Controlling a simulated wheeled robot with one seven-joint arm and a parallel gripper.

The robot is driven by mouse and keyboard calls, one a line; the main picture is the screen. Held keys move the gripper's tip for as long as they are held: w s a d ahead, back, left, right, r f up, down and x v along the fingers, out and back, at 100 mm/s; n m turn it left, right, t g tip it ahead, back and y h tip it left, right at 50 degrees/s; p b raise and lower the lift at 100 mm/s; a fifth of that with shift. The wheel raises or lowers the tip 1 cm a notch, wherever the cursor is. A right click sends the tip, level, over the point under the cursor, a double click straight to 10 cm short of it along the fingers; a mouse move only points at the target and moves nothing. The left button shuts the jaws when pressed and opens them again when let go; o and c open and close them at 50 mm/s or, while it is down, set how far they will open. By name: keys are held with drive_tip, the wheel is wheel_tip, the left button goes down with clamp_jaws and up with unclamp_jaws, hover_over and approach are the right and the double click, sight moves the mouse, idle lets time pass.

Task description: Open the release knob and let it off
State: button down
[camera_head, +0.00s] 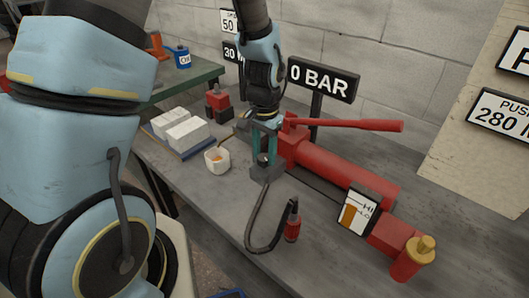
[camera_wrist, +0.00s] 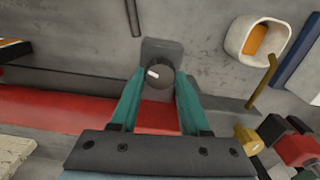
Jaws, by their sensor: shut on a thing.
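The release knob (camera_wrist: 159,76) is a dark round knob with a white mark, on a grey block (camera_wrist: 161,47); the block also shows in the head view (camera_head: 266,175). My gripper (camera_wrist: 157,85), with teal fingers, is shut on the knob, one finger on each side of it. In the head view my gripper (camera_head: 264,155) points down at the block beside the red pump (camera_head: 335,172), and the fingers largely hide the knob. A sign above the pump (camera_head: 323,79) reads 0 BAR.
A red lever (camera_head: 350,124) sticks out to the right above the pump. A white cup (camera_head: 217,160) stands close left of my gripper. A black hose (camera_head: 256,222) curves over the bench to a red fitting (camera_head: 292,225). White blocks (camera_head: 187,133) lie at the left.

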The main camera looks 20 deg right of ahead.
sight(264, 156)
drive_tip(key=shift+n, duration=1.1)
drive_tip(key=shift+c, duration=1.9)
unclamp_jaws()
wheel_tip(264, 156, up, 11)
drive_tip(key=shift+b, duration=0.4)
drive_tip(key=shift+f, duration=0.1)
